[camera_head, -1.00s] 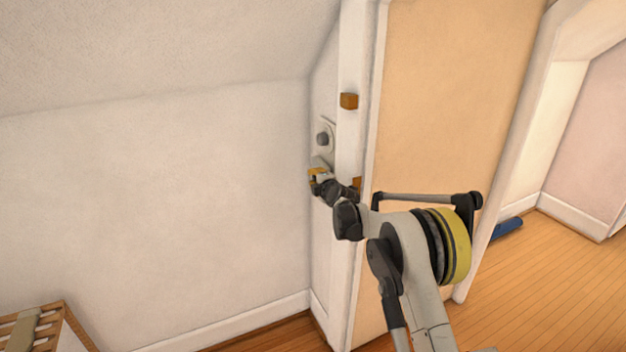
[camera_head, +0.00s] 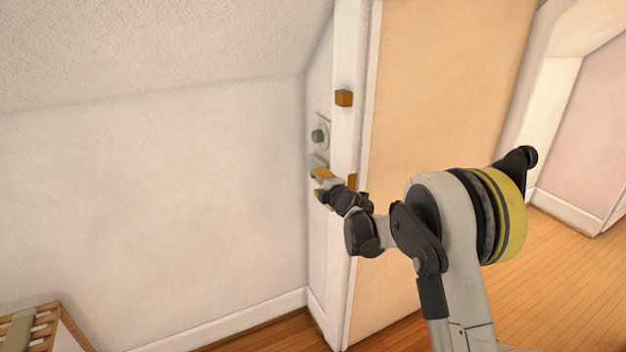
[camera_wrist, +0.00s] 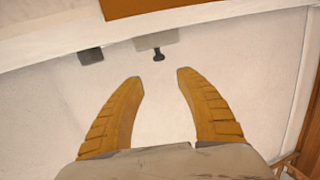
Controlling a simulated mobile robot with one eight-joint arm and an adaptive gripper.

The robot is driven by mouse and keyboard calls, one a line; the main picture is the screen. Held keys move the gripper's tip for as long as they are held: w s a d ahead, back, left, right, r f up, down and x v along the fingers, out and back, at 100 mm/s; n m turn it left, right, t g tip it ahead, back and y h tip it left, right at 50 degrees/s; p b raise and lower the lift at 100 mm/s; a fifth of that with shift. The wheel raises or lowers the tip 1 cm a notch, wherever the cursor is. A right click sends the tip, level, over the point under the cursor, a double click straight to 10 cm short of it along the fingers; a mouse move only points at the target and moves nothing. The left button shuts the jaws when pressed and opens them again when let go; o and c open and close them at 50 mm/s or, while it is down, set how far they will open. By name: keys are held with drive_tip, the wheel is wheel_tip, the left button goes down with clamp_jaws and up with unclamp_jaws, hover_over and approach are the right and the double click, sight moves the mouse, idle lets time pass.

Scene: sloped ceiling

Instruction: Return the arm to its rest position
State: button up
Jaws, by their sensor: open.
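My gripper (camera_head: 322,182) is at the end of my arm, close to the narrow white wall beside the orange-tan panel in the head view. In the wrist view, my gripper (camera_wrist: 158,78) shows two yellow-orange fingers spread apart with nothing between them. My arm is bent, with its large grey and yellow joint at the right of the head view and the forearm reaching left toward the wall. Beyond the fingertips is a small dark knob (camera_wrist: 158,55) on a grey plate.
A round dark knob (camera_head: 319,136) on a light plate sits on the narrow wall just above my gripper. A small orange-brown block (camera_head: 344,98) is on the white trim. A slatted wooden piece (camera_head: 30,328) stands at the lower left. Open wooden floor (camera_head: 560,260) lies at the right.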

drive_tip(key=shift+v, duration=1.05)
drive_tip(key=s+d+r+m+g+h, duration=0.1)
drive_tip(key=s+d+r+m, duration=0.25)
drive_tip(key=s, duration=0.45)
drive_tip(key=s+d+r+m+g, duration=0.1)
drive_tip(key=s+d+r+m, duration=0.25)
drive_tip(key=s, duration=0.35)
drive_tip(key=s+d+r+m+g+h, duration=0.1)
drive_tip(key=s+d+r+m+g, duration=0.2)
drive_tip(key=s, duration=0.5)
drive_tip(key=s+d+f+m+h, duration=0.1)
drive_tip(key=s+d+f+m, duration=0.1)
drive_tip(key=s, duration=0.7)
drive_tip(key=s+d+f+m+g+h, duration=0.1)
drive_tip(key=s+d+m, duration=0.3)
drive_tip(key=s, duration=0.5)
drive_tip(key=s+d+f+m+g+h, duration=0.1)
drive_tip(key=s+d+f+m, duration=0.2)
drive_tip(key=s+m, duration=0.3)
drive_tip(key=s, duration=0.3)
drive_tip(key=shift+s+d+h, duration=0.2)
drive_tip(key=shift+h, duration=0.1)
